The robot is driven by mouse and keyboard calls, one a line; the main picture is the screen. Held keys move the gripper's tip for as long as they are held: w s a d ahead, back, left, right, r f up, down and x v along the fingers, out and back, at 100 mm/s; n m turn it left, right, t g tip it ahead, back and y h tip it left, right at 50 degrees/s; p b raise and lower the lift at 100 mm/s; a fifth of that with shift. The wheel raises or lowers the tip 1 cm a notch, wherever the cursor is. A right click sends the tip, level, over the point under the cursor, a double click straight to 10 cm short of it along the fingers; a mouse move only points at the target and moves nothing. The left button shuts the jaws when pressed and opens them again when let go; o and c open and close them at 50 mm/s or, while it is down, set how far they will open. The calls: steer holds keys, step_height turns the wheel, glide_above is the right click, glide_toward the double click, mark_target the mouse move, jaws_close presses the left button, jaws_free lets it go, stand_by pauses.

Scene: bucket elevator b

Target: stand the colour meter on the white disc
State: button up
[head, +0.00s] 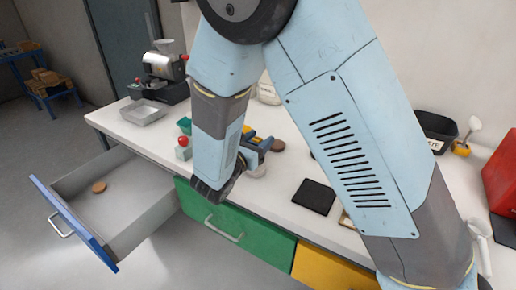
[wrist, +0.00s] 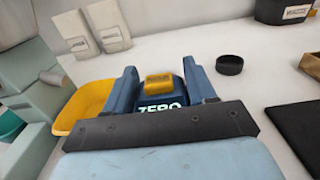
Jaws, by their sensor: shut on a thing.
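The colour meter (wrist: 158,94) is a blue body with a yellow top piece and the word ZERO on it. In the wrist view it sits between the two blue fingers of my gripper (wrist: 157,82), which is shut on it. In the head view my gripper (head: 256,146) is over the white bench, right of the open drawer, and the meter is mostly hidden there. A pale round thing, likely the white disc (head: 257,171), shows partly just below the gripper. I cannot tell whether the meter touches it. The disc cannot be made out in the wrist view.
A yellow tray (wrist: 82,107) lies left of the gripper. A dark round dish (wrist: 229,65) stands behind right. A black mat (head: 314,196) lies to the right on the bench. A red-knobbed box (head: 183,147) is left. The open drawer (head: 140,192) holds a brown disc (head: 99,187).

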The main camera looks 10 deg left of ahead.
steer(key=shift+f, duration=1.35)
steer(key=shift+f, duration=0.1)
steer(key=o, duration=1.4)
steer(key=shift+c, duration=0.2)
steer(key=shift+s+a, duration=0.15)
steer(key=shift+s, duration=0.1)
steer(key=v, duration=1.1)
steer(key=shift+s, duration=0.3)
steer(key=shift+w, duration=0.1)
